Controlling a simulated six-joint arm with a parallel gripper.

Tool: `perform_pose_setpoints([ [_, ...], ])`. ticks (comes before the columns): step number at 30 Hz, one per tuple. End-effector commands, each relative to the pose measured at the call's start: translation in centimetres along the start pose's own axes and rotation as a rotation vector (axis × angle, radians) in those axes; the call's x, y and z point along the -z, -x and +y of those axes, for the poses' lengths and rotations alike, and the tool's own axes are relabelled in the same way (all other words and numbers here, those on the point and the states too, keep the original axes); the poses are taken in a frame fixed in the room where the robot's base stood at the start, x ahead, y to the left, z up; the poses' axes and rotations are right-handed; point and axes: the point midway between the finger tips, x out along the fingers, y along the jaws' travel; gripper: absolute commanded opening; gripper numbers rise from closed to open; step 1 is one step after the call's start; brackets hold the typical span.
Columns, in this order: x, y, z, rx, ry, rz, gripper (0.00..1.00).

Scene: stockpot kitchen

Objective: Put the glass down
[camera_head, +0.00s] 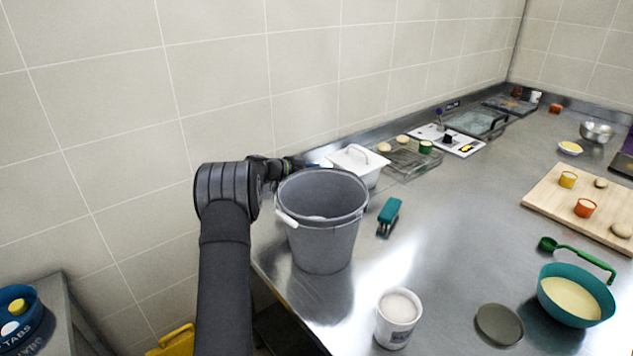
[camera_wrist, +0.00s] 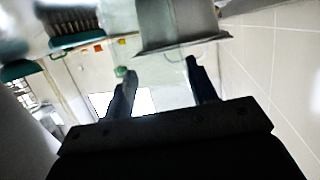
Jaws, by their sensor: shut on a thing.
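My gripper (camera_wrist: 163,78) shows in the wrist view with its two dark fingers apart, shut on a clear thing that I take to be the glass. The glass is see-through and its outline is too faint to trace well. In the head view my gripper (camera_head: 298,164) is at the back left edge of the steel table, partly hidden behind the grey bucket (camera_head: 322,240). The glass cannot be made out there. The bucket also shows in the wrist view (camera_wrist: 178,22), close beyond the fingers.
A white lidded container (camera_head: 357,166) stands just right of my gripper, near the tiled wall (camera_head: 220,80). A teal-handled tool (camera_head: 389,213) lies right of the bucket. A white tub (camera_head: 397,320) stands in front. The steel table's (camera_head: 465,225) middle is clear.

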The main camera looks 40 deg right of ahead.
Motion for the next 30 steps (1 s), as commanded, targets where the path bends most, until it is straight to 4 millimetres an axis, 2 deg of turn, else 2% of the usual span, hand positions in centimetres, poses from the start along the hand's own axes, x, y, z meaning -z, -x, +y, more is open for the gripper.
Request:
perform_pose_setpoints([
  [3,-1.8,-0.6,0.0,-0.001,0.003,-0.001,0.25],
  [6,-2.8,-0.9,0.0,0.0,0.003,0.0,0.25],
  [17,-3.2,-1.0,0.0,0.001,0.001,0.0,0.25],
  [18,-3.2,-1.0,0.0,0.001,0.001,0.0,0.58],
  [21,-3.2,-1.0,0.0,0.001,0.001,0.0,0.74],
  [30,-3.0,-0.9,0.0,0.001,0.001,0.0,0.74],
])
